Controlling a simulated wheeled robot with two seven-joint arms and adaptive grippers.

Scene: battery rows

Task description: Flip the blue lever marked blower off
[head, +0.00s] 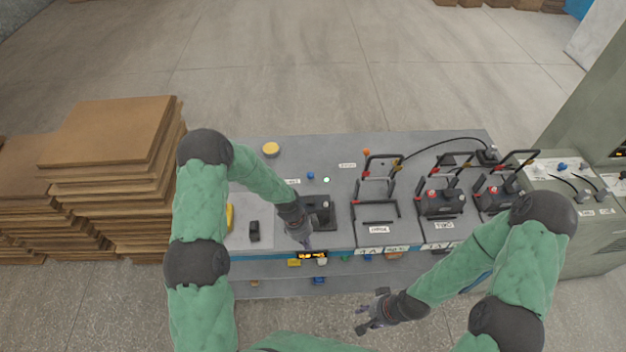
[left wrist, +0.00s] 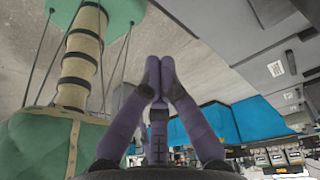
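A small blue knob or lever (head: 311,175) stands on the grey bench top (head: 270,175), beside a small white label (head: 292,181) too small to read. I cannot tell its position or whether it is the blower lever. Another blue knob (head: 562,167) sits on the cabinet at the right. My left gripper (head: 306,243) is over the bench's front edge, below and apart from the first blue knob. In the left wrist view its fingertips (left wrist: 160,66) meet with nothing between them. My right gripper (head: 368,312) is open and empty in front of the bench.
Black battery frames with red and black parts (head: 441,202) stand on the bench's right half. A black device (head: 320,212) is just beside my left gripper. A yellow button (head: 271,149) is at the back left. Cardboard stacks (head: 110,135) stand left.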

